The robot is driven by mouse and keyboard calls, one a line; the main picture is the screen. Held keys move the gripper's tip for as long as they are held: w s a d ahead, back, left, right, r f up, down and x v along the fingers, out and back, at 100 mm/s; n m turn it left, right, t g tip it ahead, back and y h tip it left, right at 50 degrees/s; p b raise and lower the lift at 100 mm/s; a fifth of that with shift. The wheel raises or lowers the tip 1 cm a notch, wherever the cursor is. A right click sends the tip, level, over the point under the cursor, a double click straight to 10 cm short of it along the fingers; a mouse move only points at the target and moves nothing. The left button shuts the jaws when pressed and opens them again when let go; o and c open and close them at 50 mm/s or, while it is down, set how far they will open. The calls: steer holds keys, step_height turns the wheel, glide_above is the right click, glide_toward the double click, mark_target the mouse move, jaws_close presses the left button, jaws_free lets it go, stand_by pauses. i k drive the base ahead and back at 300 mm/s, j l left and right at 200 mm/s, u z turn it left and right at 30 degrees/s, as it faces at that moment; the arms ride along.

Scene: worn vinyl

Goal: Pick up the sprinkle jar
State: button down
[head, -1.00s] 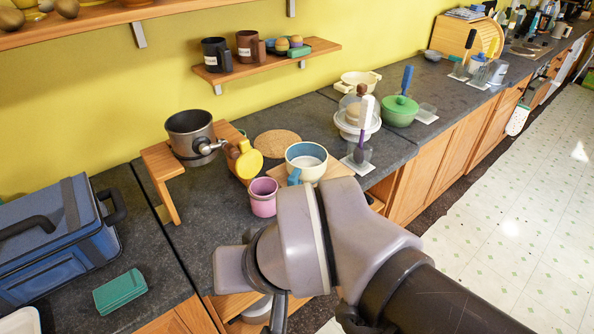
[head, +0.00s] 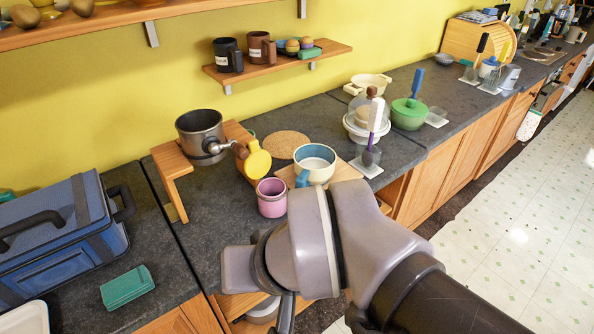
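I cannot make out with certainty which object is the sprinkle jar. A small pink-purple open container (head: 272,198) stands on the dark counter just behind my arm. A yellow round-faced item (head: 257,161) sits beside a wooden stand, left of a blue-and-white bowl (head: 314,164). My arm fills the lower middle of the head view. Only a dark piece that may be part of my gripper (head: 284,314) shows below the wrist; its fingertips are hidden, so I cannot see whether it is open or holds anything.
A steel pot (head: 201,134) stands on a wooden riser (head: 172,163). A blue cooler box (head: 62,240) and green stack (head: 127,287) are at left. A shelf (head: 280,66) with mugs hangs above.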

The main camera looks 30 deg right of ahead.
mark_target(271, 192)
steer(key=i+z, duration=0.1)
steer(key=z, duration=0.3)
steer(key=i+z, duration=0.1)
steer(key=z, duration=0.3)
steer(key=i+z, duration=0.1)
steer(key=z, duration=0.3)
steer(key=i+z, duration=0.1)
steer(key=z, duration=0.25)
